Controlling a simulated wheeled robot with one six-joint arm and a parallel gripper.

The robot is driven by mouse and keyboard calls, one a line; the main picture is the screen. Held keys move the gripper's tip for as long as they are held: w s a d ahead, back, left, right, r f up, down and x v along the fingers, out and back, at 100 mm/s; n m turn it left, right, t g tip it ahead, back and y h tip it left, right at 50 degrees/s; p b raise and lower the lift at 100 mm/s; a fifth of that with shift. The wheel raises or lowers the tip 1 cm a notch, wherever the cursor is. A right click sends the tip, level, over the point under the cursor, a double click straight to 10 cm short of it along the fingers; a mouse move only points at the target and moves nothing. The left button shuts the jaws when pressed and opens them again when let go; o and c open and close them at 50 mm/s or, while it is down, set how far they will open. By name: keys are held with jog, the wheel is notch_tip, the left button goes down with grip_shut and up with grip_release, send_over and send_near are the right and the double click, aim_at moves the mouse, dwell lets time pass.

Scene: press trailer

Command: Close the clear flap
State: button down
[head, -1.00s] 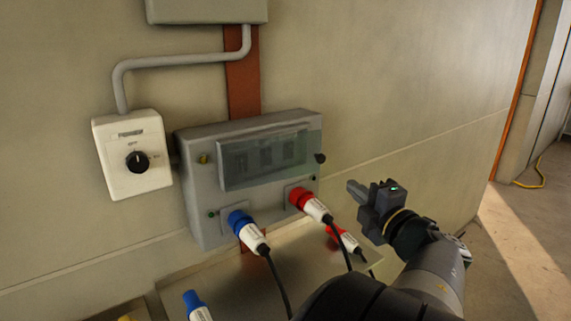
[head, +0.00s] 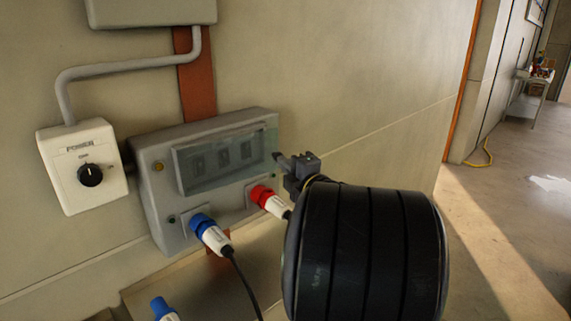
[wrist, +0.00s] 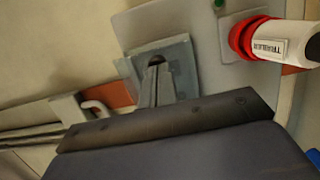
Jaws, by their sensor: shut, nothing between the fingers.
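The clear flap (head: 225,160) is a see-through panel on the front of a grey box on the wall. It stands over a window with dark breakers behind it. Its right edge reaches past the window frame; how far it stands off the box I cannot tell exactly. My gripper (head: 283,161) is shut and empty, its tips close to the flap's right side, by a small dark knob. Touch cannot be told. In the wrist view, the shut fingers (wrist: 155,75) point at a pale grey pane with a dark round spot, perhaps the flap.
A red plug (head: 265,198) sits just below my gripper; it also shows in the wrist view (wrist: 245,38). A blue plug (head: 203,225) with a hanging cable is lower left. A white power switch (head: 83,165) is left. Open wall lies to the right.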

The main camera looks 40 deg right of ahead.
aim_at(278, 153)
jog(key=w+n+y, duration=0.1)
jog(key=w, duration=0.1)
jog(key=w+d+n+y, duration=0.1)
jog(key=w+y, duration=0.1)
jog(key=shift+d, duration=0.1)
jog(key=shift+w+y, duration=0.15)
jog(key=shift+y, duration=0.15)
jog(key=shift+r, duration=0.1)
dwell(0.3)
